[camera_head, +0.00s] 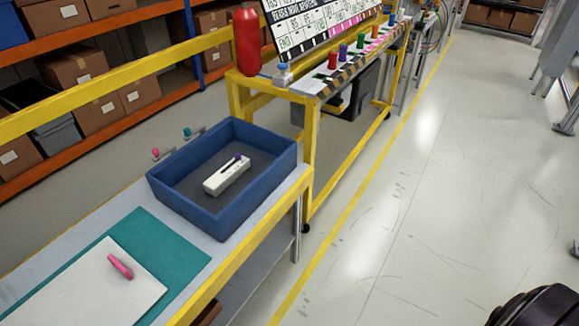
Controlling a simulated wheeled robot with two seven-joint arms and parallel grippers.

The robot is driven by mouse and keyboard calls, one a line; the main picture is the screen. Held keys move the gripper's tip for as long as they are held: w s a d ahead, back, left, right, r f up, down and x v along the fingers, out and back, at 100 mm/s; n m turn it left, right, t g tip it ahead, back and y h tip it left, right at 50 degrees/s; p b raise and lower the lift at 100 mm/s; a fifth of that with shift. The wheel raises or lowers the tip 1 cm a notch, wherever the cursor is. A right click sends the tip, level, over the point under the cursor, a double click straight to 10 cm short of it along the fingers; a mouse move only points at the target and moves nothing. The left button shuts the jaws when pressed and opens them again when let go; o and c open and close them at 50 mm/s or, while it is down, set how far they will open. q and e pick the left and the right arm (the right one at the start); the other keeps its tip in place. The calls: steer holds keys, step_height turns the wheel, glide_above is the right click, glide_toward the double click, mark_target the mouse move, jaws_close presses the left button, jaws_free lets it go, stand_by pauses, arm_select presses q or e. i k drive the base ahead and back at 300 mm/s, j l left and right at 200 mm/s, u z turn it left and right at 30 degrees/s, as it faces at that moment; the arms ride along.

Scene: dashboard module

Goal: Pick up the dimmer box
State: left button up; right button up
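A small white box with a dark slider strip, seemingly the dimmer box (228,176), lies inside a blue open-topped bin (168,199). It rests on the bin's floor, near the middle, with its long side running diagonally. The strip and a small purple part are on its upper face. Nothing touches it from above. Neither my left nor my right gripper shows in this view. A dark rounded part at the bottom right corner may be part of my own arm; no fingers are visible on it.
The bin stands on a grey workbench with a yellow frame (250,258). A green mat (185,255) carries a white board (88,290) with a pink piece (121,266). Behind are a red bottle (247,40) and a sign panel (315,25).

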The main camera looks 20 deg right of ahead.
mark_target(223, 179)
steer(key=z, duration=0.3)
steer(key=u, duration=0.5)
steer(key=l+u, duration=0.4)
steer(key=i+l+u, duration=0.1)
steer(key=l+u, duration=0.15)
steer(key=u, duration=0.15)
steer(key=l+u, duration=0.4)
steer(key=k+l+u, duration=0.1)
steer(key=u, duration=0.3)
steer(key=l, duration=0.1)
